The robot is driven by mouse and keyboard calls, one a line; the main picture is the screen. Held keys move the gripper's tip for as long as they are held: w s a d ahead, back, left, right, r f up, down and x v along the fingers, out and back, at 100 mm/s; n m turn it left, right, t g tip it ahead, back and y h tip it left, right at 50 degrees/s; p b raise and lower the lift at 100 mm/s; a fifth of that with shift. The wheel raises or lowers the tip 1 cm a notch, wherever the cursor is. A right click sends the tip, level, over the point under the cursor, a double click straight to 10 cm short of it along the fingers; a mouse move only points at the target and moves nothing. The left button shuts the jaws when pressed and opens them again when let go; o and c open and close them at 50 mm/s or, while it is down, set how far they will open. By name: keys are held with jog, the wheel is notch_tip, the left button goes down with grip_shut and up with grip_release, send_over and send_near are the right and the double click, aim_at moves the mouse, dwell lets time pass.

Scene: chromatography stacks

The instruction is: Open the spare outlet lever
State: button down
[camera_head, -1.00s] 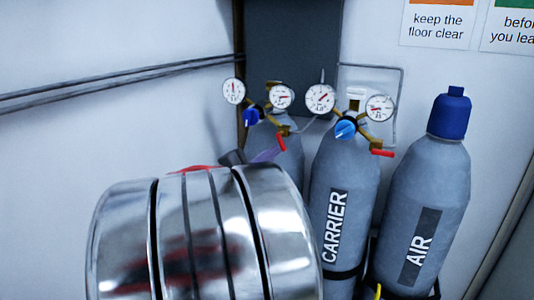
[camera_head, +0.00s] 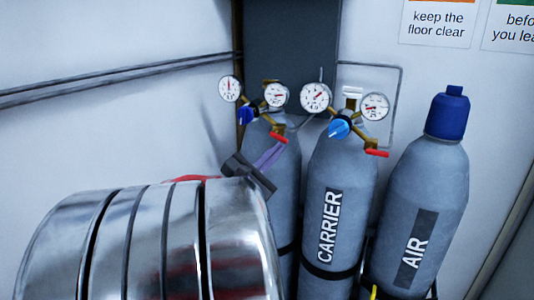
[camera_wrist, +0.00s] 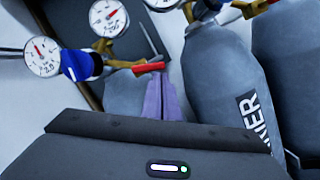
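The left grey cylinder (camera_head: 284,190) stands in the corner, its label not in view. Its regulator carries two gauges, a blue knob (camera_head: 246,116) and a red lever (camera_head: 278,137), which also shows in the wrist view (camera_wrist: 148,68). This is the likely spare outlet lever. My gripper (camera_head: 279,147) is dark with slim purple fingers. They also show in the wrist view (camera_wrist: 159,76), side by side with no clear gap, so they look shut and empty. The tips are just below the red lever; I cannot tell whether they touch it.
The CARRIER cylinder (camera_head: 339,205) stands just right, with its own gauges, blue knob (camera_head: 339,129) and red lever (camera_head: 376,153). The AIR cylinder (camera_head: 424,190) with a blue cap is further right. Pipes (camera_head: 110,80) run along the left wall. My shiny arm fills the lower left.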

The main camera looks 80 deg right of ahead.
jog(key=shift+s, duration=0.2)
jog(key=w+a+f, duration=0.4)
jog(key=a+f, duration=0.2)
jog(key=a, duration=0.3)
dwell(0.7)
jog(key=shift+a+f, duration=0.1)
jog(key=shift+a, duration=0.1)
dwell(0.5)
